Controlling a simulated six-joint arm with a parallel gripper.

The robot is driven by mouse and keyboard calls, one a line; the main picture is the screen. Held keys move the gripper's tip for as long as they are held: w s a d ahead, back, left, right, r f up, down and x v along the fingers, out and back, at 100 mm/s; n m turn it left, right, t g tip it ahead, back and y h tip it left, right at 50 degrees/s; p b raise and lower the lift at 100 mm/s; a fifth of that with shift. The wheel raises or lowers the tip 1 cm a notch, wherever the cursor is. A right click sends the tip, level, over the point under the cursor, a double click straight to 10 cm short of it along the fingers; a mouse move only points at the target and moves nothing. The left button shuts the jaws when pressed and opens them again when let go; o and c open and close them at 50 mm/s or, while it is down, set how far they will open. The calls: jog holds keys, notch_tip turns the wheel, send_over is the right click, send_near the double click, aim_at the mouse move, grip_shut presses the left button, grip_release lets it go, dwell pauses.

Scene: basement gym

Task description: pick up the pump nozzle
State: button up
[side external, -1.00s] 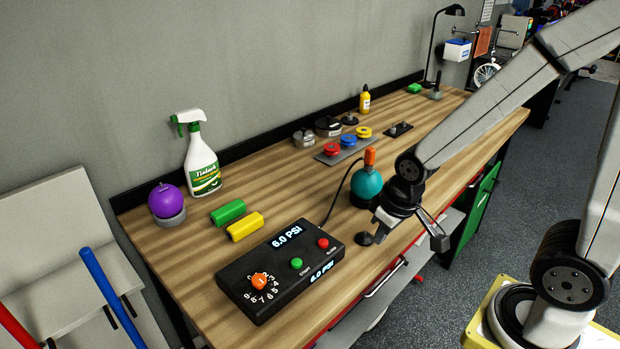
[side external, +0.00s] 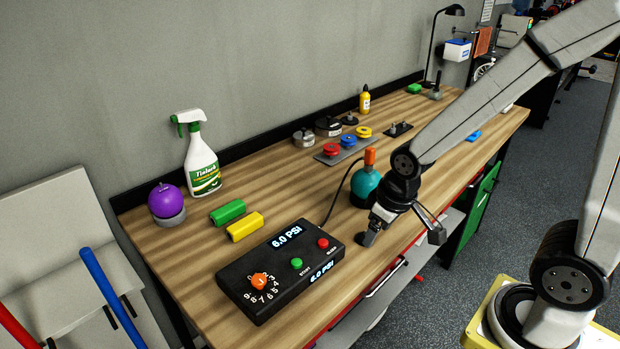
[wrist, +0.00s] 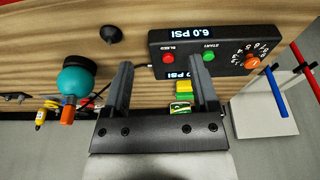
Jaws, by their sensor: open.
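The pump nozzle (side external: 370,156) is an orange cylinder standing on top of a teal ball (side external: 366,184), with a thin black hose running to the black pump box (side external: 280,268). In the wrist view the nozzle (wrist: 67,115) and ball (wrist: 75,82) are left of my fingers. My gripper (side external: 373,232) is low over the front of the bench, in front of the ball and right of the pump box. In the wrist view my gripper (wrist: 160,82) has its two fingers wide apart with nothing held between them. The hose is partly hidden behind a finger.
A small black knob (wrist: 110,34) stands on the bench near my gripper. Green (side external: 228,211) and yellow (side external: 245,226) blocks lie behind the pump box. A spray bottle (side external: 201,165), a purple ball (side external: 166,201) and a tray of coloured discs (side external: 340,154) stand farther back.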

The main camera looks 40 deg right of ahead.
jog(key=w+d+r+n, duration=0.2)
jog(key=w+d+n, duration=0.25)
jog(key=w, duration=0.35)
notch_tip(320, 180, up, 2)
jog(key=n+g, duration=0.3)
jog(key=n, duration=1)
send_over(369, 159)
jog(key=d, duration=0.1)
jog(key=shift+w+d+r, duration=0.1)
jog(key=shift+w+d, duration=0.05)
jog(key=shift+w, duration=0.3)
jog(key=shift+f, duration=1.35)
jog(key=shift+f, duration=0.1)
jog(key=shift+s+f, duration=0.15)
jog(key=shift+f, duration=2.3)
